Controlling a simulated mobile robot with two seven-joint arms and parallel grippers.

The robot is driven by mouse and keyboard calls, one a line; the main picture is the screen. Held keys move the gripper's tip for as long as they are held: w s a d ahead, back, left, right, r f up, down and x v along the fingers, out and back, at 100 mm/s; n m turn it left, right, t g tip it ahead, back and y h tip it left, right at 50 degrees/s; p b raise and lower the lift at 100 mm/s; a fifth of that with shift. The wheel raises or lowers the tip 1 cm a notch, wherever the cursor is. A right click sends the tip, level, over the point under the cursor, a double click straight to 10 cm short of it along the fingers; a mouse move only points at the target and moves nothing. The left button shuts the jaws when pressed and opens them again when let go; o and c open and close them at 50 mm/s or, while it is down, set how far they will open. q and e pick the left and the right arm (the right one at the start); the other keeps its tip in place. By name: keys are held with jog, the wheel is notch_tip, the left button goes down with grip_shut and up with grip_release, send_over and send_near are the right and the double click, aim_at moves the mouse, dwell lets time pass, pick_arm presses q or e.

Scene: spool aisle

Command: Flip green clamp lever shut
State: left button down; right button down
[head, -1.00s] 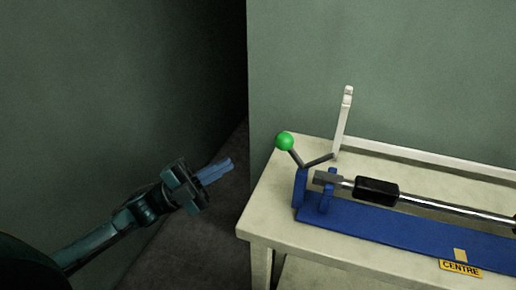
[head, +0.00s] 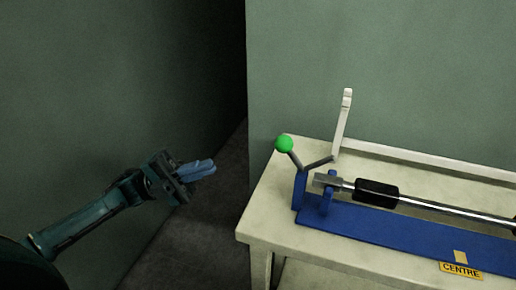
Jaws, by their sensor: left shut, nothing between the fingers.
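The green clamp lever (head: 284,145) is a green ball on a short dark rod, standing up and leaning left above a blue upright post at the left end of a blue base (head: 400,230). A metal rod (head: 430,207) with a black sleeve (head: 376,193) lies along the base, its left end at a small blue support. My left gripper (head: 212,167) is shut and empty, in the air left of the table and clear of the lever. My right gripper is not in view.
The pale table (head: 262,222) carries the blue base. A white upright (head: 342,122) and a white rail stand behind it. A yellow CENTRE label (head: 461,270) is on the front edge. Green walls close in behind and left. A dark floor gap lies left of the table.

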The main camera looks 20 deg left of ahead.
pick_arm(q)
jog(key=p, duration=0.2)
send_near(281, 141)
jog(key=w+d, duration=0.2)
jog(key=d, duration=0.2)
jog(key=shift+s+d+r, duration=0.1)
jog(key=shift+d+r, duration=0.4)
jog(key=shift+d, duration=0.05)
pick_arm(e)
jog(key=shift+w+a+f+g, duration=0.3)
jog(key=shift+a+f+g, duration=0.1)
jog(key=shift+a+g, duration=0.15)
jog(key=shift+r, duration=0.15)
